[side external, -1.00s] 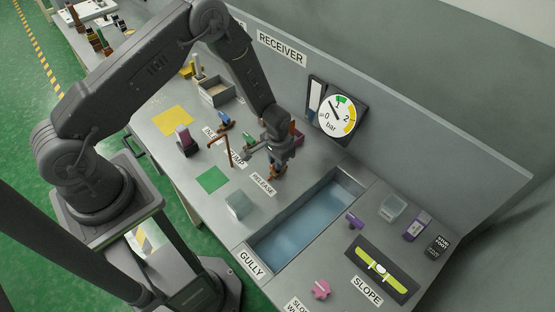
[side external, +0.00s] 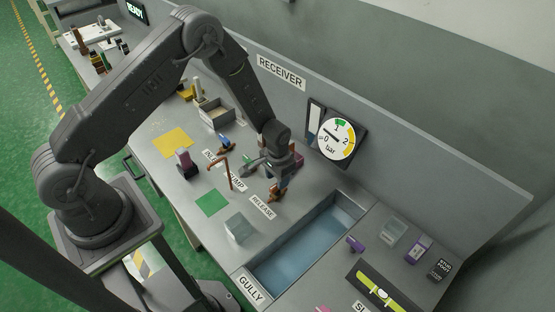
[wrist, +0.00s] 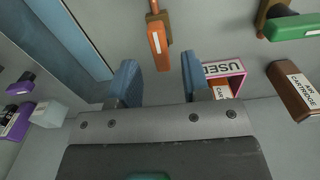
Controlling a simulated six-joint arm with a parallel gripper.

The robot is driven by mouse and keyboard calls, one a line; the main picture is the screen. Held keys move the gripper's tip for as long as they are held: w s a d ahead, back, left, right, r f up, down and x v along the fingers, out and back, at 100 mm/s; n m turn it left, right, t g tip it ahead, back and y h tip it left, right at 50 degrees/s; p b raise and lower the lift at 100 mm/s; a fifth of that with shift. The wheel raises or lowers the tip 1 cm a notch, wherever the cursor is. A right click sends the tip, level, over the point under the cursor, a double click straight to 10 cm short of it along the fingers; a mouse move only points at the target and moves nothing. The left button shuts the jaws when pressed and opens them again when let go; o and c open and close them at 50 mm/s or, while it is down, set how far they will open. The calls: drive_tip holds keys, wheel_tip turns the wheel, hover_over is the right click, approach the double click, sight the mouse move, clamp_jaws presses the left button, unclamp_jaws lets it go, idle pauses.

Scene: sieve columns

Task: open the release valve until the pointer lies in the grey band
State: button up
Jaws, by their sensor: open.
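The release valve has an orange handle with a pale stripe, in the upper middle of the wrist view (wrist: 158,42). In the side view it shows by the RELEASE label (side external: 274,194). My gripper (wrist: 159,78) is open, its two blue fingers apart, with the handle ahead of the gap between them. In the side view my gripper (side external: 268,175) hangs low above the bench near the valve. The round gauge (side external: 334,139) on the back wall has green and yellow bands. Its dark pointer is toward the left, near 0; I cannot make out a grey band.
The sunken gully (side external: 315,232) lies right of the valve. The wrist view shows a pink USED box (wrist: 236,80), a brown cartridge (wrist: 300,91) and a green handle (wrist: 292,27) on the right.

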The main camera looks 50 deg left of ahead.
wheel_tip(320, 180, up, 11)
idle(0.3)
drive_tip(key=shift+r, duration=0.15)
drive_tip(key=s+r+t, duration=0.1)
drive_tip(key=s+r, duration=0.3)
drive_tip(key=r, duration=0.6)
drive_tip(key=s+r+t, duration=0.2)
drive_tip(key=s+r, duration=0.1)
drive_tip(key=r, duration=0.6)
drive_tip(key=s+r+t, duration=0.1)
drive_tip(key=s+r, duration=0.3)
drive_tip(key=s, duration=0.4)
drive_tip(key=s+r+t, duration=0.1)
drive_tip(key=s+r, duration=0.3)
drive_tip(key=s, duration=0.3)
drive_tip(key=shift+s+r+t, duration=0.2)
drive_tip(key=shift+s+t, duration=0.1)
drive_tip(key=shift+s, duration=0.05)
